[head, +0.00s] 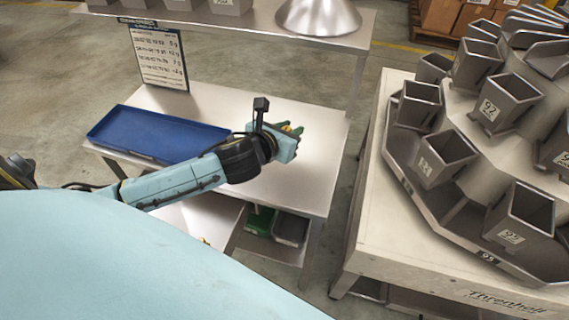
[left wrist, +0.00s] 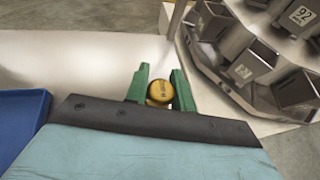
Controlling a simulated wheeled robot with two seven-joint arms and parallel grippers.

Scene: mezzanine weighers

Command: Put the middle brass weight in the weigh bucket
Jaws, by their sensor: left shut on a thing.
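My left gripper (head: 292,131) is above the right part of the metal bench, its green fingers shut on a round brass weight. In the left wrist view the brass weight (left wrist: 160,92) sits between the two green fingertips of the left gripper (left wrist: 160,88). I cannot tell from these frames which of the brass weights it is. Several grey weigh buckets stand in tiers on the weigher at the right, among them a numbered bucket (head: 504,103) and a lower one (head: 441,160). The gripper is left of them and apart from them. My right gripper is out of view.
A blue tray (head: 110,152) lies on the left of the metal bench (head: 310,185). A notice board (head: 160,55) stands behind it. A raised shelf (head: 330,45) crosses the back. The weigher's pale base (head: 390,235) stands right of the bench across a narrow gap. Green and grey bins (head: 260,221) sit below.

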